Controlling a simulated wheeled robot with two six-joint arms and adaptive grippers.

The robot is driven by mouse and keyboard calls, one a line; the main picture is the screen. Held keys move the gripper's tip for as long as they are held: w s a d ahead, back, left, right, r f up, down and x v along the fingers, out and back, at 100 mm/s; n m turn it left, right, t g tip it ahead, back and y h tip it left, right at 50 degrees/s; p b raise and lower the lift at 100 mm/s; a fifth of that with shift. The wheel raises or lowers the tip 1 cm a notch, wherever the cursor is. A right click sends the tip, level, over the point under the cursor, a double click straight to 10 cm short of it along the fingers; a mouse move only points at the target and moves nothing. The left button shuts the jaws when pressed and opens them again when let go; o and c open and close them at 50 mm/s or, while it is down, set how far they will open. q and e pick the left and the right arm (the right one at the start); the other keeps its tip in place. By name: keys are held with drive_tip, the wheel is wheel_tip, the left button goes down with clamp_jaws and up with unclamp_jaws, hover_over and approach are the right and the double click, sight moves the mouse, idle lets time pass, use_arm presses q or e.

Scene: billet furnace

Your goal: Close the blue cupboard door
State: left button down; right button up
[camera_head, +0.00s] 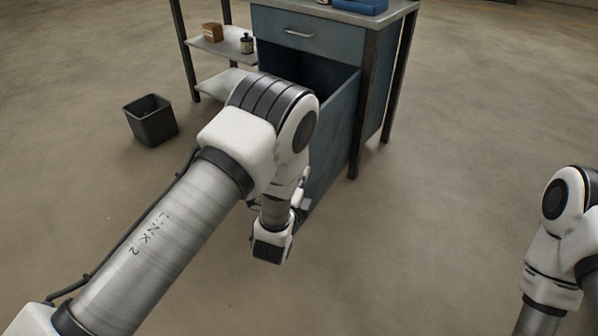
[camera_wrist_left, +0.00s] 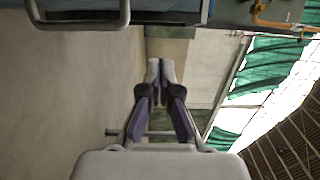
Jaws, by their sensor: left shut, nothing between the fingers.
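The blue cupboard door (camera_head: 337,130) stands wide open in the head view. It swings out toward me from the right side of the cupboard (camera_head: 345,43), below the drawer. My left arm hides part of the door and of the opening. My left gripper (camera_wrist_left: 160,66) is shut and empty in the wrist view. In the head view my left wrist is by the near end of the door, with the fingers mostly hidden; I cannot tell whether they touch it. A metal bar handle (camera_wrist_left: 82,25) shows at the top left of the wrist view. My right gripper is out of view.
The bench has a drawer with a handle (camera_head: 299,33) and a blue item (camera_head: 361,6) on top. Left shelves (camera_head: 222,46) hold a brown box (camera_head: 212,32) and a small jar (camera_head: 247,43). A black bin (camera_head: 151,120) stands on the floor. Floor right of the door is clear.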

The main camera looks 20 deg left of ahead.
use_arm(q)
drive_tip(key=w+a+b, duration=0.1)
drive_tip(key=w, duration=0.1)
drive_tip(key=w+a+b, duration=0.1)
drive_tip(key=w, duration=0.2)
drive_tip(key=w+a+b, duration=0.1)
drive_tip(key=w, duration=0.1)
drive_tip(key=shift+w+a+f, duration=0.15)
drive_tip(key=shift+w+a, duration=0.05)
drive_tip(key=shift+w, duration=0.2)
drive_tip(key=shift+w+a, duration=0.1)
drive_tip(key=shift+a, duration=0.25)
